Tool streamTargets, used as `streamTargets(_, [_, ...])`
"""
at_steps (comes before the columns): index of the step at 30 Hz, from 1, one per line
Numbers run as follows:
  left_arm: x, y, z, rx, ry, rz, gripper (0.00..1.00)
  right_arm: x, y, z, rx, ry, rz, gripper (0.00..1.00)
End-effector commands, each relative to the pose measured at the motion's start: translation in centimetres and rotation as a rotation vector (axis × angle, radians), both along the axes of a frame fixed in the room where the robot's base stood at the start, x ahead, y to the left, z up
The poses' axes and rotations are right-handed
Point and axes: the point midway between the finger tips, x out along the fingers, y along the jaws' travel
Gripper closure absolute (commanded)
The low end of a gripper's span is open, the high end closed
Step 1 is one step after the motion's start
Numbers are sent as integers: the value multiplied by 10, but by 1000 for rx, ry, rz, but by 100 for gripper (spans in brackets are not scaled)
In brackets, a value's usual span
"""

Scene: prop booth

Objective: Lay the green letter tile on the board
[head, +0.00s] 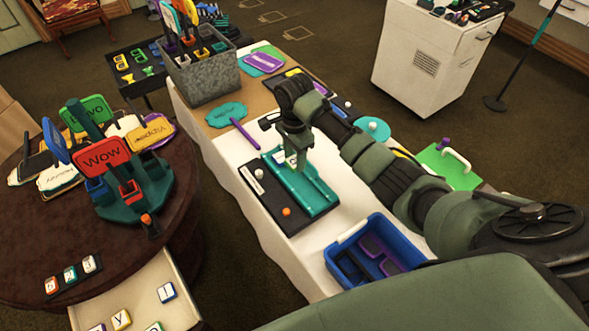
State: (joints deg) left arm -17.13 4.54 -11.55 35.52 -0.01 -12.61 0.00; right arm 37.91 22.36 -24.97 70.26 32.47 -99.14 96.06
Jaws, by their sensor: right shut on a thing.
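My right gripper (292,152) is shut on a small pale tile (292,160), low over a teal tray (318,193) on a black board (266,197). The gripper hides part of the tile, and I cannot tell its letter or colour, or whether it touches the tray. A tile with a green mark (154,327) lies in the open drawer (150,283) at lower left, cut off by the picture edge. My left gripper is not in view.
A blue bin (347,240) stands right of the black board. A grey crate (209,82) stands at the far end of the white table. The round brown table (30,240) holds a sign stand (125,214). White cloth (237,160) is bare left of the board.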

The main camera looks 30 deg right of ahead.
Motion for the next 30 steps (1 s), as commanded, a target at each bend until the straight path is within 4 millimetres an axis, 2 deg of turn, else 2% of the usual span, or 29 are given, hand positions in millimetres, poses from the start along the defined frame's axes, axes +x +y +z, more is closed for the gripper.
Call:
streamTargets(13, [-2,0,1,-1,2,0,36,-1,0,-54,0,2,1,100])
streamTargets(26, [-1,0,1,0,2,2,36,0,1,-61,1,0,1,100])
streamTargets(27, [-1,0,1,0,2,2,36,0,1,-61,1,-1,1,49])
streamTargets(29, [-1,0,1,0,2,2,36,0,0,-61,0,-1,1,36])
streamTargets(30, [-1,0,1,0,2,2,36,0,0,-61,0,-1,1,36])
